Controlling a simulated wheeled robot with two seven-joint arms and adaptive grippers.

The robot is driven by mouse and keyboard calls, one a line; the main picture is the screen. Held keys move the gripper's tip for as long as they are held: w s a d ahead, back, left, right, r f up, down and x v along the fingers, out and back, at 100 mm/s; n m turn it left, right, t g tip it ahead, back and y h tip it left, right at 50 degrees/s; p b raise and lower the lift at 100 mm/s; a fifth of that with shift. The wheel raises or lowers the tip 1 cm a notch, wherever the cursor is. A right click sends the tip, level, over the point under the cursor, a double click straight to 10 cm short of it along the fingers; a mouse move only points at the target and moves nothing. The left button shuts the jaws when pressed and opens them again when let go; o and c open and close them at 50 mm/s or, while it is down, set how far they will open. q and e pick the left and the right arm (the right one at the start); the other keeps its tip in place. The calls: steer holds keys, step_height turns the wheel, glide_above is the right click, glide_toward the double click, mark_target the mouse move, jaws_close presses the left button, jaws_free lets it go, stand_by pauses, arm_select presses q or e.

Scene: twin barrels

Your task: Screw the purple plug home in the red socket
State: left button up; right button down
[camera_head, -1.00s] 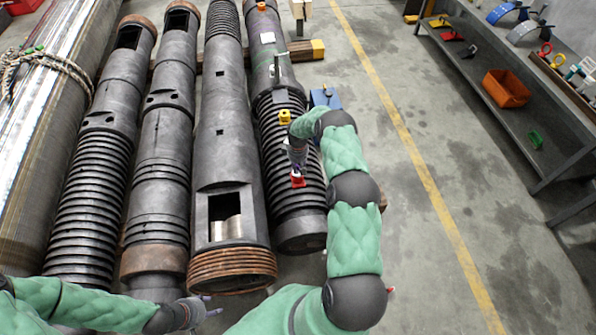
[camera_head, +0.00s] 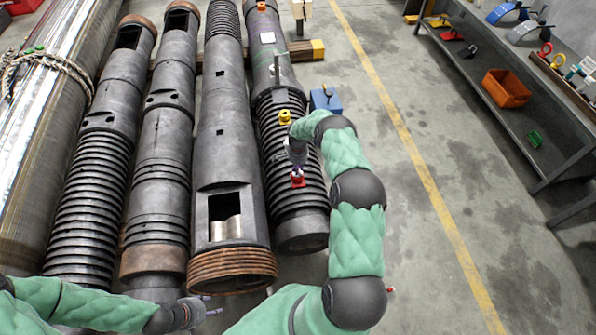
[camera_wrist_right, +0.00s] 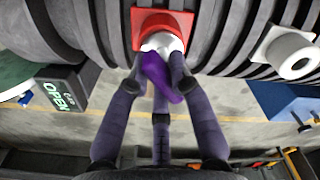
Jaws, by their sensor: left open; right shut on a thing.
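The red socket (camera_head: 298,182) is fixed on the ribbed side of the rightmost barrel (camera_head: 300,232). In the right wrist view its red square base (camera_wrist_right: 152,18) is at the top centre, with a silver-white round part (camera_wrist_right: 163,42) in front of it. My right gripper (camera_wrist_right: 161,68) is shut on the purple plug (camera_wrist_right: 165,82), right at the socket's mouth. The fingers hide part of the plug, and how deep it sits cannot be seen. My left gripper (camera_head: 208,306) is open and empty at the bottom, by the copper-coloured barrel end.
A yellow fitting (camera_head: 285,117) stands farther up the same barrel. A white ring fitting (camera_wrist_right: 291,56) is beside the socket in the right wrist view. An OPEN sign box (camera_wrist_right: 58,92) is at its left. A blue box (camera_head: 325,99) stands beyond my right arm. The right floor is clear.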

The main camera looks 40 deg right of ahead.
steer(key=m, duration=0.2)
steer(key=shift+m, duration=0.4)
steer(key=c, duration=1)
jaws_free()
steer(key=shift+c, duration=0.2)
step_height(320, 180, up, 11)
steer(key=p, duration=0.6)
steer(key=shift+f, duration=0.2)
steer(key=shift+f, duration=0.1)
